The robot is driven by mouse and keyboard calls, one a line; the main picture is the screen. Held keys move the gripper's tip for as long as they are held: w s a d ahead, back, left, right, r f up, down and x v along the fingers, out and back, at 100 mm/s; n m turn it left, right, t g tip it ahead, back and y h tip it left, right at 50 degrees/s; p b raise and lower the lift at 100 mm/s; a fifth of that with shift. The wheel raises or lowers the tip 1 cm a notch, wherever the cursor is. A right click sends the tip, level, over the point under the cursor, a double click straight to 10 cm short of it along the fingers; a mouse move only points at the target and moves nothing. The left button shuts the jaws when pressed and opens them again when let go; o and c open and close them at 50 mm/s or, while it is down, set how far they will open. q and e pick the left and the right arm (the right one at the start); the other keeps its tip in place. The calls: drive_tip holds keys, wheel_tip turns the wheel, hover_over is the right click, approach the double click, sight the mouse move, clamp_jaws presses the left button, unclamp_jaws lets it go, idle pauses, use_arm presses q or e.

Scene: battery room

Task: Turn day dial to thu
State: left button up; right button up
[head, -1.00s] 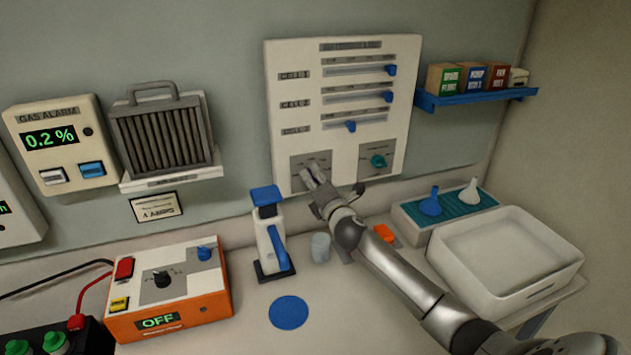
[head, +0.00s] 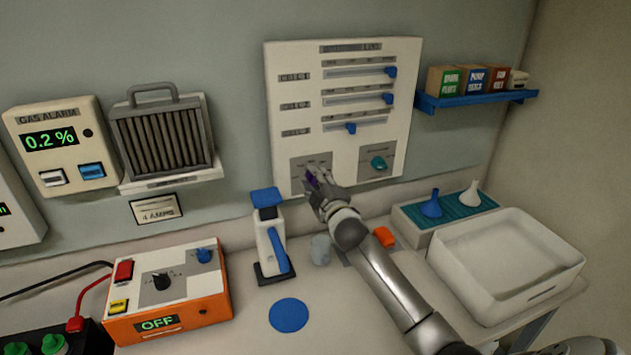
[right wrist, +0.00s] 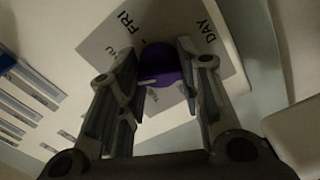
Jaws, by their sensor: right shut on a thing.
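The day dial is a purple knob (right wrist: 160,65) on a grey plate (right wrist: 110,40) of the white wall panel (head: 345,150). In the right wrist view, "FRI" and "DAY" can be read on the plate; other marks are partly hidden. My right gripper (right wrist: 163,75) has its fingers on both sides of the purple knob and is shut on it. In the head view, the right gripper (head: 316,185) covers most of the knob at the panel's lower left. The dial's pointed setting is not clear. My left gripper is not in view.
A teal dial (head: 378,163) sits right of the gripper on the same panel, with several blue sliders above.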

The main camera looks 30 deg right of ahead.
drive_tip(key=shift+m, duration=1.9)
drive_tip(key=o, duration=1.1)
drive_tip(key=shift+c, duration=0.2)
